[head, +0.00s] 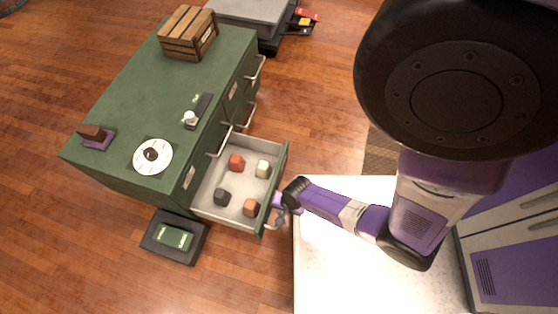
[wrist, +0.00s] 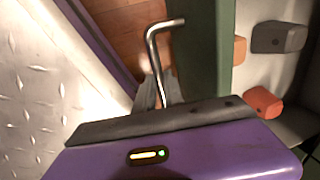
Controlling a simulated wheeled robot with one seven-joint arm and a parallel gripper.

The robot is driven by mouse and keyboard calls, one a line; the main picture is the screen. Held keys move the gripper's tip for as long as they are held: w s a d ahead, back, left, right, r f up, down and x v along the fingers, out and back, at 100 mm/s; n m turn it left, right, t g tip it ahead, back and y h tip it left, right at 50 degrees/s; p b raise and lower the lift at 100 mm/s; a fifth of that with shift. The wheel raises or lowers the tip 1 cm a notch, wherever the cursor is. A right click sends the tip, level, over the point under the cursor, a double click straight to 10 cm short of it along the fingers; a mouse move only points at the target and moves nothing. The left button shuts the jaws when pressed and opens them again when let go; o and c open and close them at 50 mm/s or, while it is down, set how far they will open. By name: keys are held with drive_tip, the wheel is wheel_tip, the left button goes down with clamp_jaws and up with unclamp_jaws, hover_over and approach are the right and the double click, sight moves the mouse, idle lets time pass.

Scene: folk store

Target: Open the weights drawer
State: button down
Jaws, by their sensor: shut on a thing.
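A green cabinet (head: 140,100) stands left of me. Part of the handle is hidden by my gripper.
On the cabinet top are a wooden crate (head: 187,33), a white dial (head: 153,156), a small dark device (head: 197,110) and a purple-based stamp (head: 97,137). A black box (head: 172,238) with a green item stands on the floor in front. Wood floor lies left of my base.

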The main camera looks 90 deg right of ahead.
drive_tip(key=shift+s, duration=0.1)
drive_tip(key=c, duration=1.4)
unclamp_jaws()
drive_tip(key=shift+c, duration=0.2)
drive_tip(key=shift+r, duration=0.15)
